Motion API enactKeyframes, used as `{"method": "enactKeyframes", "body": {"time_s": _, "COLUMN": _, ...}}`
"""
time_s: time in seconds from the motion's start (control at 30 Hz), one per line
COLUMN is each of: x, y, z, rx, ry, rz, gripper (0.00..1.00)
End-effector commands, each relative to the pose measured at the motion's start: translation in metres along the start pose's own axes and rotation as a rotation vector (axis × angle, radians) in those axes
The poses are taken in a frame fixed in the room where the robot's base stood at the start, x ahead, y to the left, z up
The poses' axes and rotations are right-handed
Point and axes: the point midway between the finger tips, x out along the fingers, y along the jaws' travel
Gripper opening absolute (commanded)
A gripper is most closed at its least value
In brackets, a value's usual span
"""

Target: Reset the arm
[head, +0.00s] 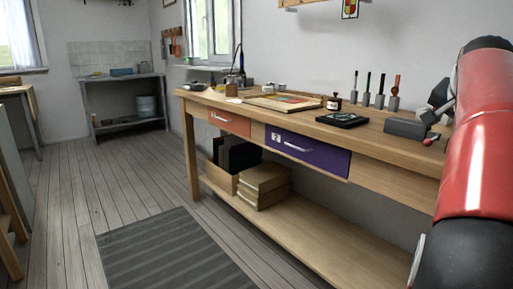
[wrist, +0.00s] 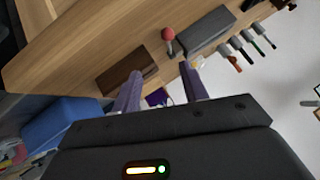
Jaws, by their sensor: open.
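My gripper (wrist: 162,78) shows in the wrist view with its two purple-grey fingers apart and nothing between them. Behind the fingers is the wooden workbench (wrist: 75,45), seen tilted. In the head view my red and black arm fills the right edge, in front of the right end of the workbench (head: 235,103). I cannot clearly make out the gripper in the head view.
Near the gripper's view lie a grey block (wrist: 205,32), a red-knobbed tool (wrist: 168,36), a brown block (wrist: 127,68) and a blue box (wrist: 60,125). The bench has an orange drawer (head: 229,122) and a purple drawer (head: 307,152), both seemingly shut. A striped mat (head: 170,250) lies on open floor.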

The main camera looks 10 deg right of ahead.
Motion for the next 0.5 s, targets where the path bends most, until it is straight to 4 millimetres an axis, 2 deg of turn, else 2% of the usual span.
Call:
{"method": "enactKeyframes", "body": {"time_s": 0.27, "x": -0.012, "y": -0.015, "z": 0.042, "rx": -0.077, "ry": -0.066, "rz": -0.041, "gripper": 0.44}}
{"method": "enactKeyframes", "body": {"time_s": 0.37, "x": -0.017, "y": -0.020, "z": 0.062, "rx": -0.117, "ry": -0.096, "rz": -0.058, "gripper": 0.44}}
{"method": "enactKeyframes", "body": {"time_s": 0.5, "x": -0.028, "y": -0.029, "z": 0.102, "rx": -0.196, "ry": -0.150, "rz": -0.093, "gripper": 0.44}}
